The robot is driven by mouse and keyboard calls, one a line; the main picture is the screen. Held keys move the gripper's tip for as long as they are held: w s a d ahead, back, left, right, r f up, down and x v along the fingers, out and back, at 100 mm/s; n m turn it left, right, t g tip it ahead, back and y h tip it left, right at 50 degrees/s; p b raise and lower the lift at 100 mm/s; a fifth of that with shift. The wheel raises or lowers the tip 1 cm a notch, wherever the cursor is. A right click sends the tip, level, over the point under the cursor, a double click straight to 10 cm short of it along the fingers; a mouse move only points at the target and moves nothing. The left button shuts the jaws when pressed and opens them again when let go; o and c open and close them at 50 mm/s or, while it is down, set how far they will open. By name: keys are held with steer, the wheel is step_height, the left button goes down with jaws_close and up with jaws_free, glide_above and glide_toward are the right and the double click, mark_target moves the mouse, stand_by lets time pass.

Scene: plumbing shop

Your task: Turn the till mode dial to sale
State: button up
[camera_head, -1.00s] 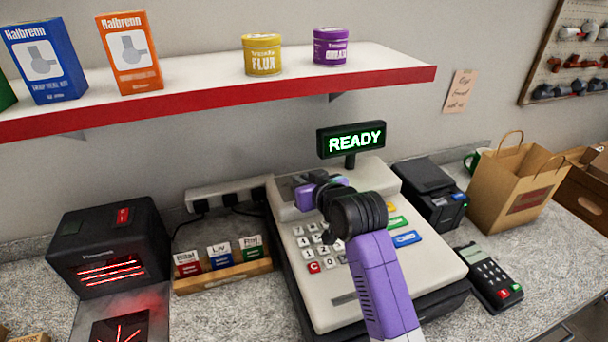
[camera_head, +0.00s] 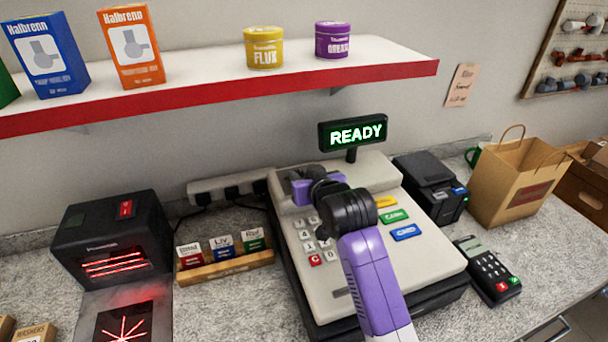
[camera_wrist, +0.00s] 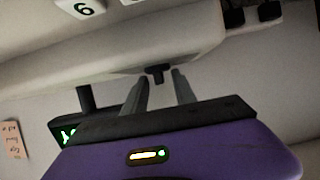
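The till (camera_head: 440,262) stands on the counter, with a green READY display (camera_head: 353,133) on a post behind it. My gripper, purple and black, is over the till's raised back left part; the arm hides that spot in the head view. In the wrist view, a small black knob (camera_wrist: 157,73), apparently the mode dial, sticks out from the pale till housing. My gripper (camera_wrist: 160,79) is open, its two grey fingers apart, with the knob between and just ahead of the tips. Contact cannot be told. The dial's markings and setting are not visible.
A red-edged shelf (camera_head: 400,77) with boxes and tins hangs above. A black scanner (camera_head: 112,240) and a card rack (camera_head: 226,267) stand left of the till. A printer (camera_head: 432,187), card reader (camera_head: 487,270) and paper bag (camera_head: 517,185) stand to its right.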

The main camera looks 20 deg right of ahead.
steer(key=shift+s+r, duration=0.1)
steer(key=shift+r, duration=0.05)
steer(key=b+v, duration=0.1)
steer(key=v, duration=0.6)
steer(key=shift+s+r, duration=0.1)
steer(key=shift+s, duration=0.2)
